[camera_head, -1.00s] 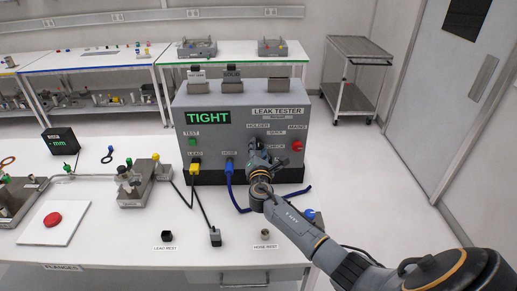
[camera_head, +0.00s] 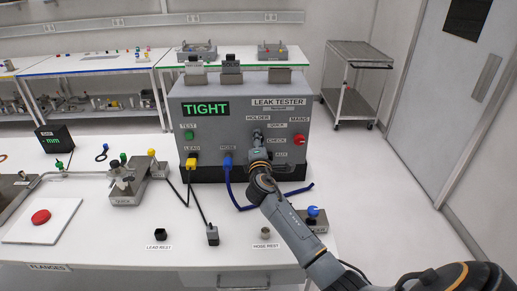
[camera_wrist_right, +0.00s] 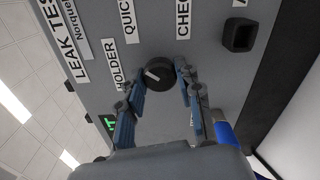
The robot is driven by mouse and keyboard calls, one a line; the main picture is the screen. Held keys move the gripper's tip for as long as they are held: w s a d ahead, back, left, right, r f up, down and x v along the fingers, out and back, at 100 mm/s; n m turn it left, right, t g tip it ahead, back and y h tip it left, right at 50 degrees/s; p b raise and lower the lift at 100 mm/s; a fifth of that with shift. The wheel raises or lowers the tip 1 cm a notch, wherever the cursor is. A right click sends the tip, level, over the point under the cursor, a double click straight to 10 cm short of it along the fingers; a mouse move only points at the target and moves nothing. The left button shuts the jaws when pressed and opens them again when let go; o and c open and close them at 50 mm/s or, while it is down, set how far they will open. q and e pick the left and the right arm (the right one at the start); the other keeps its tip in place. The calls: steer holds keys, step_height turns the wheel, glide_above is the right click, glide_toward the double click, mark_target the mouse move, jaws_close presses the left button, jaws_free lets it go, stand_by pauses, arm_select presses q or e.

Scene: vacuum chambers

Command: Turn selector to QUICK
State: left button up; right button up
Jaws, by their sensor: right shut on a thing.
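The grey leak tester (camera_head: 215,130) stands on the white bench with a green TIGHT display (camera_head: 206,108). Its selector (camera_wrist_right: 160,73) is a round black knob with a white pointer mark. In the right wrist view the mark points towards the HOLDER label (camera_wrist_right: 118,65). The QUICK label (camera_wrist_right: 129,20) and CHECK label (camera_wrist_right: 183,18) lie beyond the knob. My right gripper (camera_wrist_right: 162,82) has its two fingers on either side of the knob, shut on it. In the head view the gripper (camera_head: 257,137) hides most of the selector. My left gripper is not in view.
A red MAINS knob (camera_head: 299,140) is right of the selector. A yellow plug (camera_head: 191,163) and a blue hose (camera_head: 229,178) join the tester's front. A blue-topped fitting (camera_head: 313,212) stands beside my right arm.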

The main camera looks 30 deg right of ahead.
steer(key=shift+f+m+b, duration=0.1)
steer(key=shift+m+b, duration=1.2)
steer(key=shift+m, duration=0.7)
steer(key=o, duration=1.2)
steer(key=shift+c, duration=0.2)
steer(key=v, duration=1.2)
